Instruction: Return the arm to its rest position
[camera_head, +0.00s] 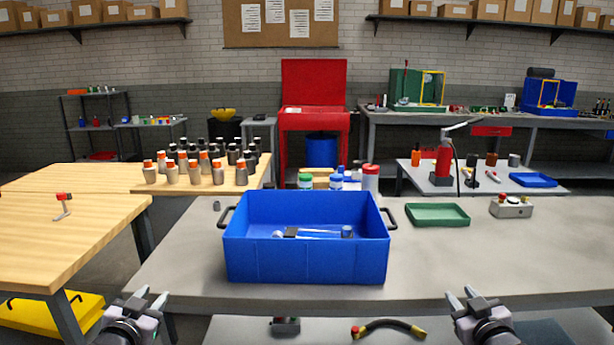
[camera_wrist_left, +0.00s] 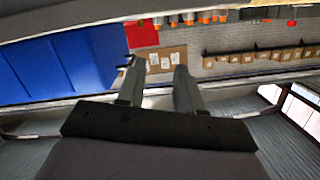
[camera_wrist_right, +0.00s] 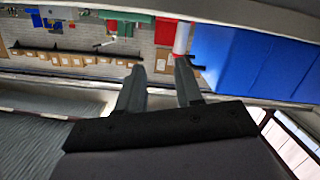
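My left gripper (camera_head: 150,298) is at the lower left of the head view, in front of the grey table's near edge. Its two fingers are apart with nothing between them, as the left wrist view (camera_wrist_left: 154,75) also shows. My right gripper (camera_head: 461,295) is at the lower right, also by the near edge. Its fingers are apart and empty in the right wrist view (camera_wrist_right: 160,80). Both grippers are clear of the blue bin (camera_head: 306,262), which stands on the grey table between and beyond them. Small parts lie inside the bin.
The grey table (camera_head: 440,265) also holds a green tray (camera_head: 437,214) and a button box (camera_head: 511,207). A wooden table (camera_head: 75,235) stands at the left. Below the near edge, a lower surface carries a black hose-like part (camera_head: 388,327).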

